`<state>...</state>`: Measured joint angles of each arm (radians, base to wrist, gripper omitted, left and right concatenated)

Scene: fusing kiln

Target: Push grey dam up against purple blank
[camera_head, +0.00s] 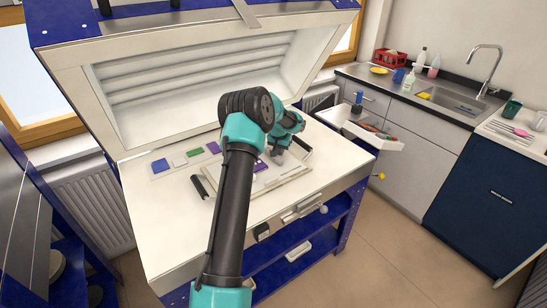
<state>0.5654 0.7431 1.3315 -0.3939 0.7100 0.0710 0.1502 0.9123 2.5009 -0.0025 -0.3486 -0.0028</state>
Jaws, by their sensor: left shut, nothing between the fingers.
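A purple blank (261,167) shows in part on the pale board (268,185) in the open kiln. My arm covers much of the board. My left gripper (278,151) is shut and empty, pointing down just above and to the right of the purple blank. A dark grey bar (198,187) lies at the left edge of the board, and another dark bar (304,148) lies at the right. I cannot tell which bar is the grey dam. Whether the gripper touches anything is too small to tell. My right gripper is not in view.
A blue square (160,166), a green square (194,153) and a second purple square (213,148) lie in a row at the back left of the kiln bed. The raised kiln lid (190,75) stands behind. An open drawer (365,130) is at the right.

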